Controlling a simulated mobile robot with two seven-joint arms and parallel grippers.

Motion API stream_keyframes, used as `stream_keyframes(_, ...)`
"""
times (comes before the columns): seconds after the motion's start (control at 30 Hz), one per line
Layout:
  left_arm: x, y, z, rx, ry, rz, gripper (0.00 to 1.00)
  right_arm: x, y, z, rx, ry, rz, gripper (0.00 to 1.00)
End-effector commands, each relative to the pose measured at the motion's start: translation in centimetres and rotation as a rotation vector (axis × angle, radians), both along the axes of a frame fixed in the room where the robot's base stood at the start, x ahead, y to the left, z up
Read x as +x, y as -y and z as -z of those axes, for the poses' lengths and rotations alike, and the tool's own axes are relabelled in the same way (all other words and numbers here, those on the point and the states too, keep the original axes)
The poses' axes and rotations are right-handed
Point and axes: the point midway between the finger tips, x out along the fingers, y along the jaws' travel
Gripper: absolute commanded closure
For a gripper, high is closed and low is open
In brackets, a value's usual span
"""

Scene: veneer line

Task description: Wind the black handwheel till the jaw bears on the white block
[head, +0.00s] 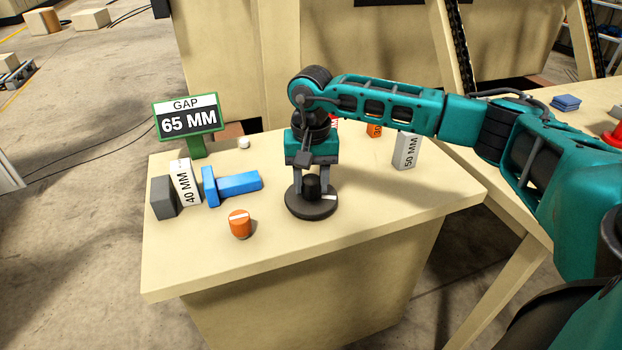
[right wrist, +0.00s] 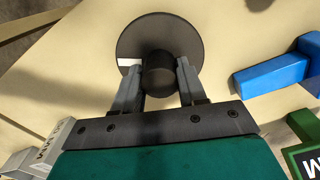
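The black handwheel (head: 311,203) lies flat on the bench with a white mark on its rim and an upright black knob (right wrist: 160,73) at its centre. My right gripper (head: 312,185) points down over it, one finger on each side of the knob. In the right wrist view the fingers (right wrist: 159,80) appear to touch the knob. The white block (head: 185,182), marked 40 MM, stands beside the grey fixed jaw (head: 162,197). The blue jaw (head: 210,187) is to its right, with what looks like a narrow space between. My left gripper is not in view.
A green-framed sign (head: 188,119) reads GAP 65 MM. An orange knob (head: 240,223) stands near the front edge. The bench's front right is clear.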

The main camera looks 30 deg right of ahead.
Motion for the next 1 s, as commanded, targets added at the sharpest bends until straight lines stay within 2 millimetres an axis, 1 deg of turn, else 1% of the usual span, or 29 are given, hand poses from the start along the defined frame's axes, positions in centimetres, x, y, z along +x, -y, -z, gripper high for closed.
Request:
stream_keyframes(0.03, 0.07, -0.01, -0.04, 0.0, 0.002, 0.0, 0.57, 0.01, -0.01, -0.02, 0.0, 0.0, 0.0, 0.64)
stream_keyframes(0.3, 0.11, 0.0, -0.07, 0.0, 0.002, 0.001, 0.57, 0.01, 0.01, -0.04, 0.0, 0.0, 0.0, 0.9)
stream_keyframes(0.33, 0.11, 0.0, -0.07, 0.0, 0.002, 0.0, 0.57, 0.01, 0.01, -0.04, 0.0, 0.0, 0.0, 0.91)
stream_keyframes(0.53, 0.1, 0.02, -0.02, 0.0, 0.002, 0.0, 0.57, 0.02, 0.01, -0.04, 0.0, 0.0, 0.015, 0.91)
stream_keyframes(0.67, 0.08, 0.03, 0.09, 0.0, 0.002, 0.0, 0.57, 0.03, 0.02, -0.04, 0.0, 0.001, 0.055, 0.91)
stream_keyframes(0.87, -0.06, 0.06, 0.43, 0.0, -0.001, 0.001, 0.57, 0.05, 0.04, -0.04, 0.001, 0.002, 0.178, 0.91)
stream_keyframes(1.0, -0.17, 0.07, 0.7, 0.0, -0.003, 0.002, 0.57, 0.02, 0.07, -0.04, 0.0, 0.002, 0.3, 0.91)
